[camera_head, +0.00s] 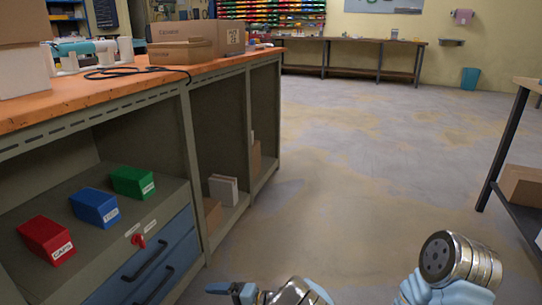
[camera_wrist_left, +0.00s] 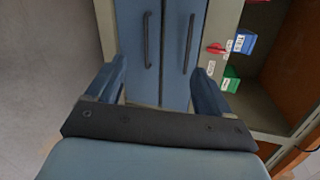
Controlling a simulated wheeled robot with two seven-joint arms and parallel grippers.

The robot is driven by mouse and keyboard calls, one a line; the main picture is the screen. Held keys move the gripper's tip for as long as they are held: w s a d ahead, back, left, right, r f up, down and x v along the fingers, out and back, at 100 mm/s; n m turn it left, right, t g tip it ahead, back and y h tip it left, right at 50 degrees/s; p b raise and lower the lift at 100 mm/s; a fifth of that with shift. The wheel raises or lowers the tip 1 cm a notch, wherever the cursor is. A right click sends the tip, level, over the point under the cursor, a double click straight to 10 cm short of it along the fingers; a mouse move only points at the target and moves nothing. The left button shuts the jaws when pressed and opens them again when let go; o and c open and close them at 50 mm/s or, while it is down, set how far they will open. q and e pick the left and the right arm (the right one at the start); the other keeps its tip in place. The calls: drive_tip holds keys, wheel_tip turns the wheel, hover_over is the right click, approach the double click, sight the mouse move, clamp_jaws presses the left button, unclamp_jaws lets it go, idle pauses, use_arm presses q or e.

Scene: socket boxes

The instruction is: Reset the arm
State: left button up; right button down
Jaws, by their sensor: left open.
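My left gripper (camera_head: 240,291) is at the bottom edge of the head view, in front of the cabinet's drawers. In the left wrist view my left gripper (camera_wrist_left: 161,84) has its two blue fingers wide apart with nothing between them. Beyond them are the blue drawer fronts with dark handles. My right arm (camera_head: 448,268) shows at the lower right of the head view, ending in a round metal joint. The right gripper itself is not seen.
Red (camera_head: 46,240), blue (camera_head: 95,207) and green (camera_head: 132,182) socket boxes stand on the cabinet shelf above the blue drawers (camera_head: 150,270). The orange worktop (camera_head: 110,92) carries cardboard boxes. A dark-framed table (camera_head: 507,150) stands at the right. The floor between is clear.

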use_arm(q)
drive_tip(key=s+a+f+g+h, duration=0.25)
drive_tip(key=s+f+h, duration=0.25)
drive_tip(key=s+f, duration=0.3)
drive_tip(key=s+a+f+g+h, duration=0.2)
drive_tip(key=s+f+g+h, duration=0.25)
drive_tip(key=f, duration=0.55)
drive_tip(key=s+d+f+n+h, duration=0.4)
drive_tip(key=s+d+h, duration=0.2)
drive_tip(key=h, duration=0.1)
wheel_tip(320, 180, up, 16)
drive_tip(key=n+t+h+p, duration=0.2)
drive_tip(key=t+p, duration=0.2)
drive_tip(key=p, duration=1)
drive_tip(key=shift+w+r+n, duration=0.2)
drive_tip(key=shift+w+n, duration=0.05)
drive_tip(key=shift+n, duration=0.15)
drive_tip(key=shift+a, duration=0.1)
drive_tip(key=shift+c, duration=0.5)
